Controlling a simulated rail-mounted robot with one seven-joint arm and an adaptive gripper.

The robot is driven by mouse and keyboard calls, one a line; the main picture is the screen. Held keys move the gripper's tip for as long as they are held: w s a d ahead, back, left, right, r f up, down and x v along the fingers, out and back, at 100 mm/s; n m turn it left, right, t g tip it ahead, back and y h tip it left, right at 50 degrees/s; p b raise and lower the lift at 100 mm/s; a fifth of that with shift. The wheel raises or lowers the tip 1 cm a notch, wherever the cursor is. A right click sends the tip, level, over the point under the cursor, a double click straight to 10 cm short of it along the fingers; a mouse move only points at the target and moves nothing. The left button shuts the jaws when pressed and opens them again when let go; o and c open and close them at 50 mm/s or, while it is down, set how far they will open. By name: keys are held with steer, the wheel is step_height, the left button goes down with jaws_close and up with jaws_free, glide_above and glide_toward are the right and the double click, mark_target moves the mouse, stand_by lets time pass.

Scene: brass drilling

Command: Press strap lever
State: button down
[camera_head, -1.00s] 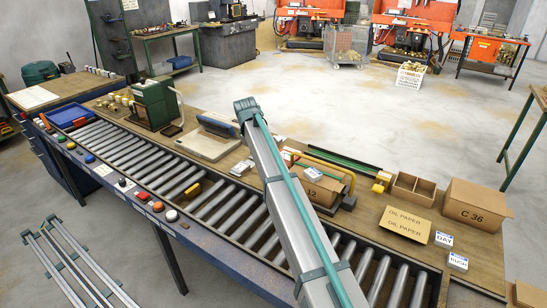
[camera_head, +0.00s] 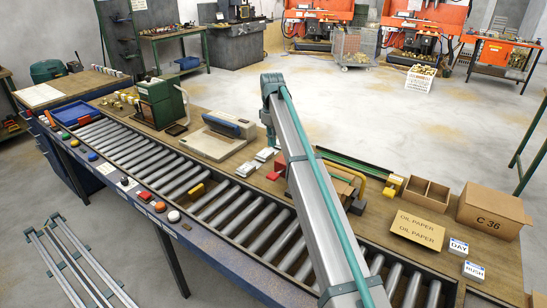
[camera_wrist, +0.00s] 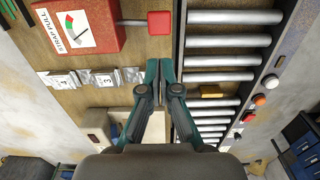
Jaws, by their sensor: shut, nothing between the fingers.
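A red box with a dial marked STRAP PULL (camera_wrist: 82,27) sits at the upper left in the wrist view. A thin rod runs from it to a red square pad (camera_wrist: 160,22), which looks like the strap lever's end. A small red block, likely that pad, also shows in the head view (camera_head: 274,173), left of my arm. My gripper (camera_wrist: 160,72) is shut and empty, its fingertips pointing toward the pad with a visible gap between. In the head view my gripper (camera_head: 270,138) hangs over the bench. My arm hides most of the strap box there.
A roller conveyor (camera_wrist: 228,62) runs beside the bench with buttons along its outer edge. White tags (camera_wrist: 82,78) lie near the strap box. A pale sealer-like device (camera_head: 217,140) stands left of my gripper. Cartons (camera_head: 493,208) stand at the right.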

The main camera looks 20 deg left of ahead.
mark_target(272, 174)
step_height(272, 174, down, 14)
steer(key=p, duration=0.3)
steer(key=shift+r, duration=0.2)
